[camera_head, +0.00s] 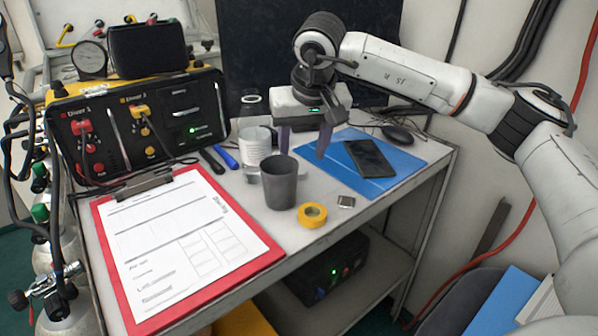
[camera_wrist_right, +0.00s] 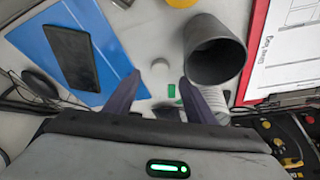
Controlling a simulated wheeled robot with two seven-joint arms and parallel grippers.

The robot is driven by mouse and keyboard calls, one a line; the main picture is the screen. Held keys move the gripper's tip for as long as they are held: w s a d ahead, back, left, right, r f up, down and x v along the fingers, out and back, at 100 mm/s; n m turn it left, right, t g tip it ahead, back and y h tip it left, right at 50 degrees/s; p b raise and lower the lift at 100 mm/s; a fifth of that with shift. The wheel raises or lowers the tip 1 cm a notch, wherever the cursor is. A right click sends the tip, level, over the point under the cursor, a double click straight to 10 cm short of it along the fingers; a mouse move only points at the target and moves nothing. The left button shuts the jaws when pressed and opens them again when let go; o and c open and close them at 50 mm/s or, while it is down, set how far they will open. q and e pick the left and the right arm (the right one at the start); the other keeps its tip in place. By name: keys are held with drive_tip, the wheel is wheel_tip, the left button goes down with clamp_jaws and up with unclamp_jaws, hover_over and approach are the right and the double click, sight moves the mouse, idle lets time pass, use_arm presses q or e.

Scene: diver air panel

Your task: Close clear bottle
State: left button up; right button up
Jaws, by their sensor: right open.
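A clear vessel (camera_head: 252,105) that looks like the clear bottle stands upright at the back of the table. It is partly hidden behind a white ribbed container (camera_head: 256,146), and I cannot make out its mouth. My right gripper (camera_head: 304,150) is open, fingers pointing down, above the table to the right of these. A dark grey cup (camera_head: 280,183) stands close by and also shows in the wrist view (camera_wrist_right: 213,65). My left gripper is out of view.
A red clipboard (camera_head: 273,252) and black air panel (camera_head: 150,125) fill the left. A phone (camera_head: 369,158) lies on a blue folder (camera_head: 407,164) at right. Yellow tape (camera_head: 312,215) and a small silver piece (camera_head: 345,201) lie near the front edge. Blue and dark pens (camera_head: 226,157) lie behind.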

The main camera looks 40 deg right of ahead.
sight(300, 173)
drive_tip(key=shift+x, duration=2.65)
drive_tip(key=shift+c, duration=0.5)
drive_tip(key=c, duration=1)
